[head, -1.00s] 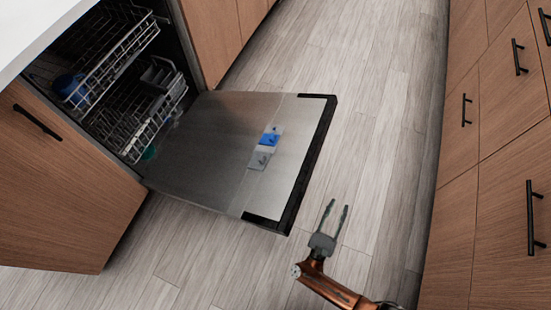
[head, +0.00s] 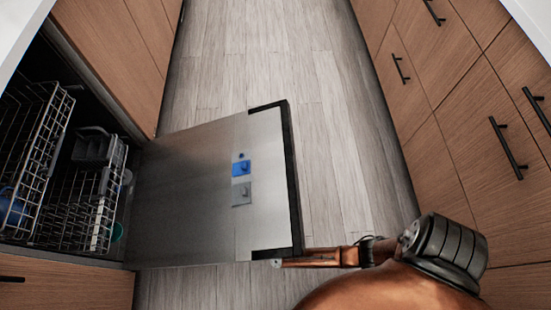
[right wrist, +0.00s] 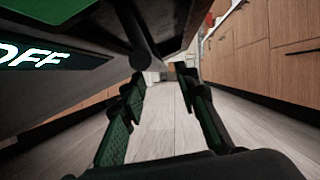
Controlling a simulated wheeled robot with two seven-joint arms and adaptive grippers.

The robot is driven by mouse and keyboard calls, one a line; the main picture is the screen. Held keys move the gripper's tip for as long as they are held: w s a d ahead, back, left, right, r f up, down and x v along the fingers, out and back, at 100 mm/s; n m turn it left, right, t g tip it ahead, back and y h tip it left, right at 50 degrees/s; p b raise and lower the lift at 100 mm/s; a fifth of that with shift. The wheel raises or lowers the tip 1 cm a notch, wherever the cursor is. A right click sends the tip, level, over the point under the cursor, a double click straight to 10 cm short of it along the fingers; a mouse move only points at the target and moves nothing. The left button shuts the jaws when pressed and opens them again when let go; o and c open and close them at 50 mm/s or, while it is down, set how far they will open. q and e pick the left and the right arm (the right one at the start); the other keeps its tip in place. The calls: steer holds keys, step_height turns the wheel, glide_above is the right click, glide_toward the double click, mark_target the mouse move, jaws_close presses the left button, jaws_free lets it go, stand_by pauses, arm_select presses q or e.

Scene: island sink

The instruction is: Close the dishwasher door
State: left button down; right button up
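The dishwasher door (head: 185,190) hangs open, its inner steel face up, with a blue detergent cup (head: 241,168) and a dark outer edge (head: 291,180). My right arm reaches left to the near outer corner of the door. In the head view its gripper is hidden there, seemingly under the door. In the right wrist view my right gripper (right wrist: 160,78) is open, with nothing seen between its fingers. A dark panel marked OFF (right wrist: 35,57), apparently part of the door, is close by at upper left. Contact cannot be told. My left gripper is not in view.
Dishwasher racks (head: 90,195) stand inside the opening at left, with a blue item (head: 10,207) in them. Wooden drawers with black handles (head: 508,148) line the right side. The wood floor (head: 345,150) between is clear.

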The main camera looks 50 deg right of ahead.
steer(key=x, duration=0.6)
steer(key=shift+w+d, duration=0.1)
steer(key=shift+w, duration=0.1)
steer(key=shift+c, duration=0.7)
jaws_close()
